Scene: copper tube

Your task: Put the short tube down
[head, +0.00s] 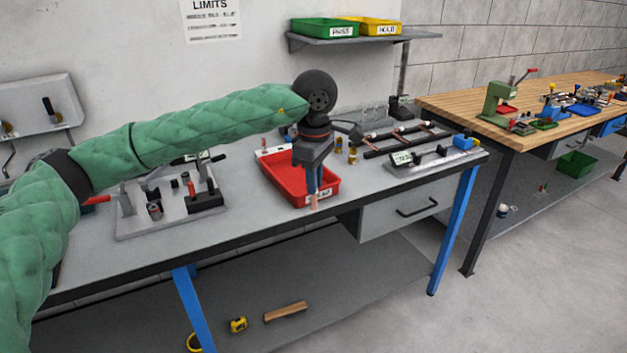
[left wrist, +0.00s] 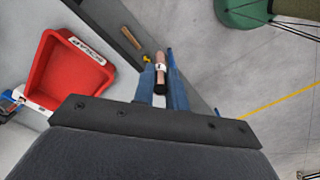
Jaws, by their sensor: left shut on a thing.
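The short copper tube (left wrist: 160,70) is held between the two blue fingers of my left gripper (left wrist: 160,85). It has a white label band around it. In the head view the tube (head: 314,202) points down from my left gripper (head: 313,185), in front of the red tray (head: 285,185). In the left wrist view the tray (left wrist: 48,85) lies to the left of the tube, apart from it. My right gripper is in neither view.
The grey bench (head: 235,240) holds a fixture plate (head: 140,220) at left and a gauge (head: 405,158) at right. Brass pieces (head: 352,154) stand behind the tray. Green (head: 322,26) and yellow (head: 378,25) trays sit on the shelf. A wooden bench (head: 500,95) stands at right.

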